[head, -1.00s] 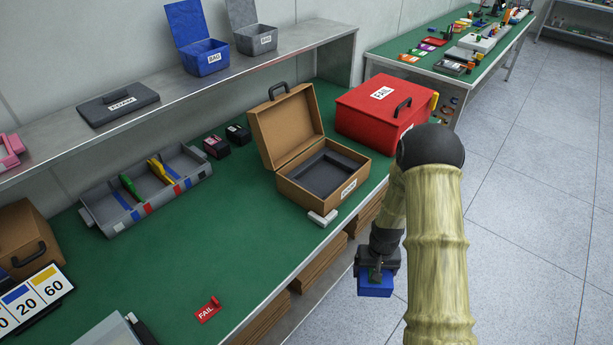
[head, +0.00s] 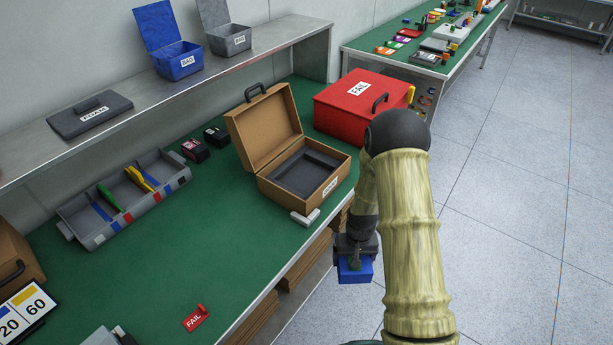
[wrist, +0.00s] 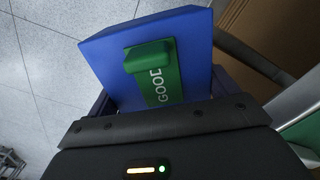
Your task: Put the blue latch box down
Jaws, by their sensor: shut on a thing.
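The blue latch box (head: 355,270) is in my gripper (head: 354,248), in front of the bench edge and above the floor side. In the wrist view the blue box (wrist: 205,60) fills the space between the fingers, with a green latch (wrist: 155,75) marked GOOD facing the camera. My gripper (wrist: 160,105) is shut on it. The underside of the box is hidden.
The green bench (head: 190,250) has clear room at front centre. An open brown case (head: 315,190), a grey tray (head: 85,235), a red FAIL box (head: 340,115) and a red FAIL tag (head: 196,318) stand on it. A grey shelf (head: 150,95) runs behind.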

